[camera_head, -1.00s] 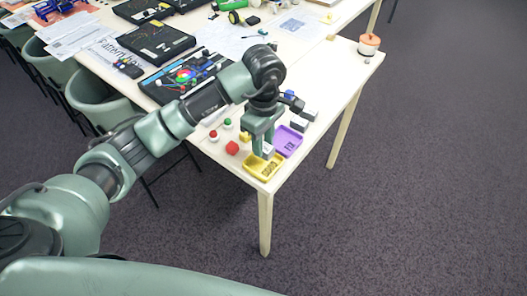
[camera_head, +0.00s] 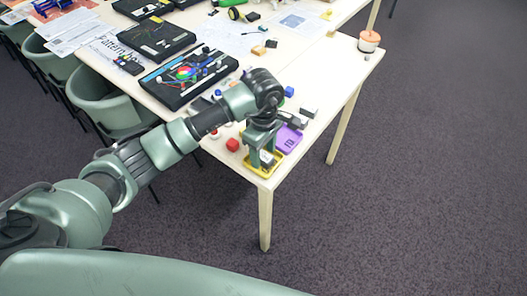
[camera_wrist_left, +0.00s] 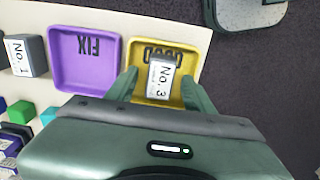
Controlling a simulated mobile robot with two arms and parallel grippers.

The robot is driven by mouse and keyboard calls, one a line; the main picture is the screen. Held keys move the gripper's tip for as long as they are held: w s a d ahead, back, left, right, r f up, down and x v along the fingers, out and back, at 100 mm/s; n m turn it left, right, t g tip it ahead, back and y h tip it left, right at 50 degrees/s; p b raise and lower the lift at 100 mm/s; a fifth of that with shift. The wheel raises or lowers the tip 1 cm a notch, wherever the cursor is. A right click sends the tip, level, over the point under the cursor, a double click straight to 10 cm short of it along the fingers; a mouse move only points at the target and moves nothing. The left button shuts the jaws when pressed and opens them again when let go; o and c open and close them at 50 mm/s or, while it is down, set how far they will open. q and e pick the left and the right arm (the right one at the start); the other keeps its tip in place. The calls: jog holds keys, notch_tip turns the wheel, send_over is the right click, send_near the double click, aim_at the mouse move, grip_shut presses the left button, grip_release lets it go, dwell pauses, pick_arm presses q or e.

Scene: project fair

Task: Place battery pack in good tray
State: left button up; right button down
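The yellow tray marked GOOD (camera_wrist_left: 160,101) is in the middle of the left wrist view and at the table's near corner in the head view (camera_head: 262,173). The battery pack (camera_wrist_left: 160,78), grey with a white label reading "No. 3", is within the yellow tray's outline, covering part of the word GOOD. My left gripper (camera_wrist_left: 161,88) is open around the pack, one finger on each side with a visible gap. In the head view the left gripper (camera_head: 263,160) is low over the yellow tray and hides part of it. My right gripper is not in view.
A purple tray marked FIX (camera_wrist_left: 84,58) stands beside the yellow one. A grey pack labelled "No. 1" (camera_wrist_left: 27,55) is beyond it. A black board (camera_head: 188,75) is farther back.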

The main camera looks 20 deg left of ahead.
aim_at(264, 156)
pick_arm(q)
jog(key=shift+r, duration=0.25)
jog(key=shift+w+r, duration=0.1)
jog(key=shift+r, duration=0.15)
notch_tip(264, 156, up, 11)
jog(key=b, duration=0.3)
jog(key=shift+r, duration=0.2)
